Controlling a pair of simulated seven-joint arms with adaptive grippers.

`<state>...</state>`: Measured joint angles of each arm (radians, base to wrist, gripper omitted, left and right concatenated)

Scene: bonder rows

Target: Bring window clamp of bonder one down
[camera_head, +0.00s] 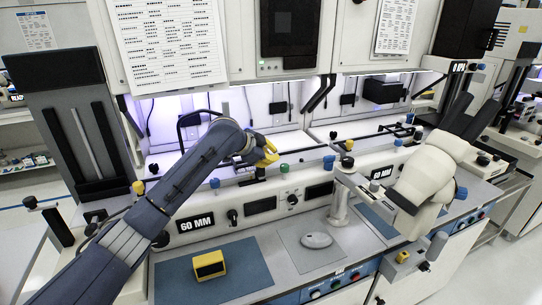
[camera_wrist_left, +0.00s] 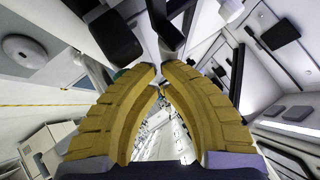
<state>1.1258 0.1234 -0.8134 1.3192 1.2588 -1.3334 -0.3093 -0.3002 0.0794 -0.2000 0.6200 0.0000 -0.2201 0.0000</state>
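In the head view my left gripper (camera_head: 267,152), with yellow fingers, is low over the left bonder's work area, just above a dark knob with a yellow band (camera_head: 260,173). I cannot tell whether they touch. In the left wrist view, its fingertips (camera_wrist_left: 160,68) are close together with a narrow gap, and a dark part (camera_wrist_left: 166,32) lies just beyond them. Whether anything is held between them is unclear. I cannot tell for certain which part is the window clamp; the fingers and wrist cover some of that area. My right gripper is not in view.
A green knob (camera_head: 284,168) stands to the right of the gripper. The left bonder's front panel (camera_head: 224,219) has knobs and a 60 MM label. A yellow block (camera_head: 209,265) rests on a blue mat (camera_head: 247,270). A mouse (camera_head: 317,240) and a cream microscope (camera_head: 432,168) are to the right.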

